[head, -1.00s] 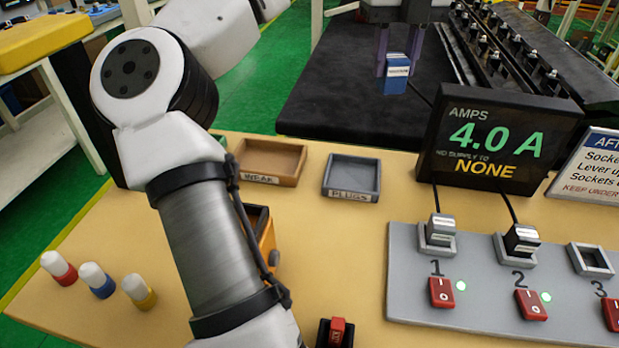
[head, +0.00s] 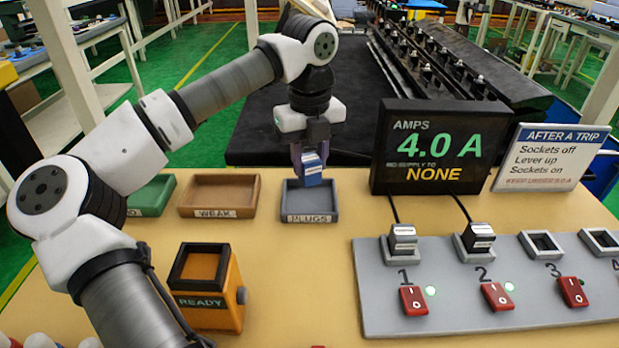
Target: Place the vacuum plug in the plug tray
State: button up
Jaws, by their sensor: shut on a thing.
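My gripper points down and is shut on the plug. The plug appears over the back part of the tray, upright or nearly so. I cannot tell whether its lower end touches the tray floor. No other plug shows in the tray.
Left of the tray are a brown WEAK tray (head: 217,212) and a green tray (head: 150,196). An orange READY box (head: 207,291) stands in front. The AMPS display (head: 432,147) and socket board (head: 475,325), with two black-and-grey plugs in it, are to the right.

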aim_at(310, 181)
jog(key=shift+f, duration=2.55)
jog(key=o, duration=1)
notch_tip(310, 181, up, 12)
jog(key=shift+r, duration=0.15)
